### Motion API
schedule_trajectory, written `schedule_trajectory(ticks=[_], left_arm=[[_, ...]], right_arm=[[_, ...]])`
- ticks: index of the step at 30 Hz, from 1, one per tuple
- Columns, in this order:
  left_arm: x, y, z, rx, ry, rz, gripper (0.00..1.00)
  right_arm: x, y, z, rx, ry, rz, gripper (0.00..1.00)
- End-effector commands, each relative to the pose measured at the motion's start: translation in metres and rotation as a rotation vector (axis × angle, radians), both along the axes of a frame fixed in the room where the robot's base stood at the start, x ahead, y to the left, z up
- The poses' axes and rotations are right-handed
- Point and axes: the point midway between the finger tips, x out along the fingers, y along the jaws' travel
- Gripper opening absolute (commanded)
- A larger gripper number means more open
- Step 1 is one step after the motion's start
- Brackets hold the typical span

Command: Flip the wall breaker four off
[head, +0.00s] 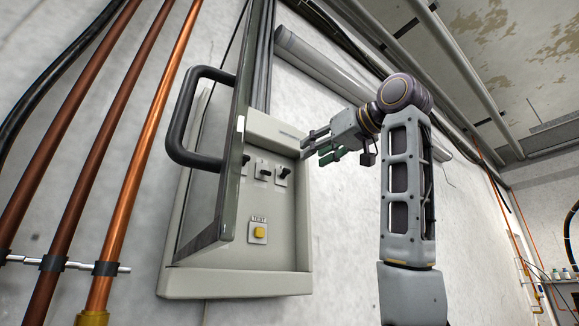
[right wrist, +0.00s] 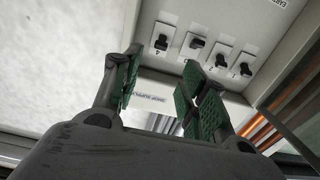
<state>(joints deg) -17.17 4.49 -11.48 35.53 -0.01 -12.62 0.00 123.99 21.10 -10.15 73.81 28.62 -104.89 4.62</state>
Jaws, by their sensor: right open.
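The wall breaker box (head: 235,283) hangs on the white wall with its door swung open to the left. Inside is a row of small black switches on white plates. The switch marked 4 (right wrist: 161,42) is leftmost in the right wrist view; it seems to be the rightmost switch (head: 284,174) in the head view. I cannot tell its lever position. My right gripper (head: 316,147) is open and empty at the right edge of the box, apart from the switches. Its green-padded fingers (right wrist: 160,64) point toward switch 4 in the wrist view. My left gripper is out of view.
The open door (head: 212,190) with its thick black handle (head: 178,120) stands out left of the switches. A yellow test button (head: 258,232) sits below them. Copper-coloured pipes (head: 140,150) run up the wall at left.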

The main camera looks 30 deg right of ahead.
Motion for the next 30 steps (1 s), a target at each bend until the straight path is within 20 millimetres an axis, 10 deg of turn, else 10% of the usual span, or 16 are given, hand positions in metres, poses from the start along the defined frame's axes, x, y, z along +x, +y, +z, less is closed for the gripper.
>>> schedule_trajectory(ticks=[30], left_arm=[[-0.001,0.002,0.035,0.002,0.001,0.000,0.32]], right_arm=[[0.112,0.009,0.001,-0.001,0.000,0.000,0.43]])
